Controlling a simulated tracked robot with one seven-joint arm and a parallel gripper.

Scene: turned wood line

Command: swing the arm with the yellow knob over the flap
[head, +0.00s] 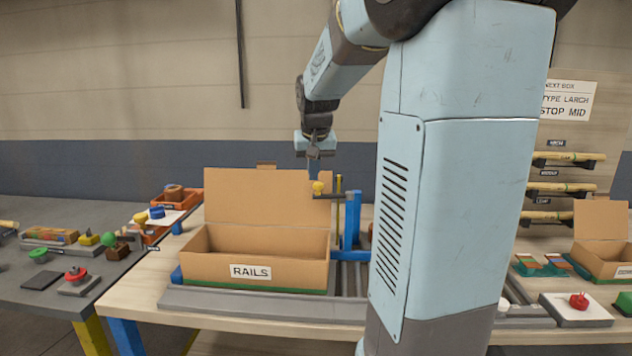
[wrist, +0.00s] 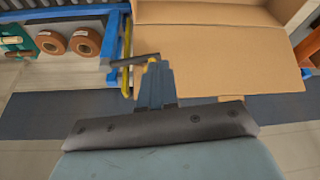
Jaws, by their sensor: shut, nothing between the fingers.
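The cardboard box labelled RAILS (head: 205,267) stands open on the bench, its large flap (head: 255,198) raised at the back. The flap also fills the upper right of the wrist view (wrist: 225,60). A blue post frame (head: 352,215) stands at the box's right side and carries a short dark arm (head: 333,196). The yellow knob (head: 318,187) is at that arm's left end, in front of the flap's right edge. My gripper (head: 314,177) points down, shut and empty, just above or against the knob; contact is unclear. In the wrist view my fingertips (wrist: 154,65) mostly hide the knob.
A thin yellow rod (head: 339,205) stands beside the blue post. Rollers run under the box. An orange bin (head: 178,197) and a dark table with small coloured parts lie left. Another box (head: 600,258) and a red-knobbed panel (head: 577,312) are right.

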